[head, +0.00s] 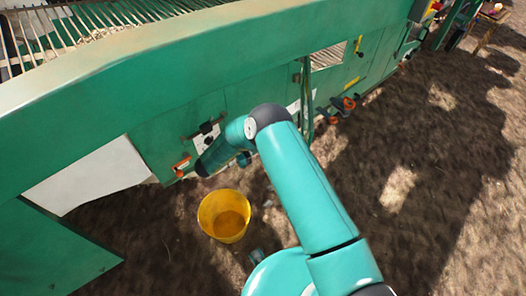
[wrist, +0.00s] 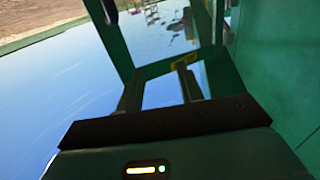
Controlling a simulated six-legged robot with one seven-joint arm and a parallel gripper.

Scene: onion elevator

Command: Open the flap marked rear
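The green machine side (head: 235,90) runs across the head view, with several hinged-looking panels. A panel with a white label, dark fittings and a small control plate (head: 207,137) is beside my forearm. An orange handle (head: 181,166) sits at its lower left. I cannot read any "rear" marking, so I cannot tell which panel is the flap. My gripper (wrist: 160,84) shows two dark fingers standing apart in the wrist view, with nothing seen gripped. A small yellow mark (wrist: 183,63) shows beyond the fingertips. In the head view the gripper is not clearly visible.
A yellow bucket (head: 224,218) stands on the ground below the panel. Orange-and-black fittings (head: 340,108) stick out farther right. A green wall (wrist: 275,75) is close on the right of the wrist view. Open brown ground (head: 430,170) lies to the right.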

